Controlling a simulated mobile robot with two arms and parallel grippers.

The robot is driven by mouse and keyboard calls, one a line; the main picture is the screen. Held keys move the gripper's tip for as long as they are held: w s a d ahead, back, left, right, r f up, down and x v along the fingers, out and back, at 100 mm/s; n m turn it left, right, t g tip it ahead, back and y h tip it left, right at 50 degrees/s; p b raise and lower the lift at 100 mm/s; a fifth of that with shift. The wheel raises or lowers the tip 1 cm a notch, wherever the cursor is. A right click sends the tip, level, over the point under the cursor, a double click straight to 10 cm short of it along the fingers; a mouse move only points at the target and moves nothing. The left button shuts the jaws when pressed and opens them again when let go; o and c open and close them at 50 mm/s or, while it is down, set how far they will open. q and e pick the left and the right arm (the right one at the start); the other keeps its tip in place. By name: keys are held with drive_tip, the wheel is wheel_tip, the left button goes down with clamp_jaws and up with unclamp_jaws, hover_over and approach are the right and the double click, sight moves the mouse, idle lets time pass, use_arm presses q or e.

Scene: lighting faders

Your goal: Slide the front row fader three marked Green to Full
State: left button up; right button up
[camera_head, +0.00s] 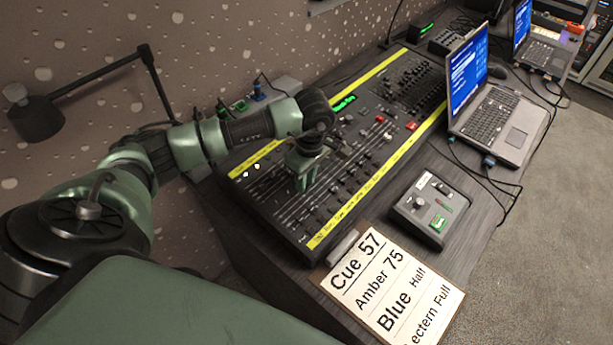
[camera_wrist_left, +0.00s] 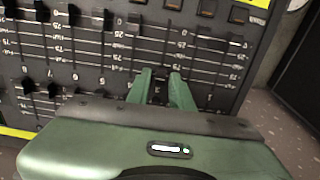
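The lighting console (camera_head: 285,228) is a long black desk with rows of faders and yellow label strips along its edges. I cannot read which fader is marked Green. My left gripper (camera_head: 304,182) points down over the left end of the console. In the left wrist view, its two green fingers (camera_wrist_left: 160,78) stand a little apart close above the panel. Panel markings show between them, and no fader cap is clearly held. Black fader caps (camera_wrist_left: 53,89) stand in a row left of the fingers. My right gripper is in neither view.
A clipboard (camera_head: 395,288) with cue notes lies at the console's near side. A small control box (camera_head: 433,208) sits to its right. An open laptop (camera_head: 492,112) stands further right with cables. A wall with a lamp (camera_head: 36,118) is behind the left arm.

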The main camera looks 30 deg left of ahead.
sight(307, 187)
use_arm(q)
drive_tip(key=shift+r+p, duration=0.75)
drive_tip(key=shift+r, duration=0.5)
drive_tip(key=shift+r, duration=0.1)
wheel_tip(307, 187, up, 8)
drive_tip(key=b, duration=0.1)
drive_tip(key=shift+d+f+b, duration=0.2)
drive_tip(key=shift+d+b, duration=0.1)
drive_tip(key=shift+d, duration=0.05)
drive_tip(key=shift+s+f, duration=0.1)
drive_tip(key=shift+s, duration=0.05)
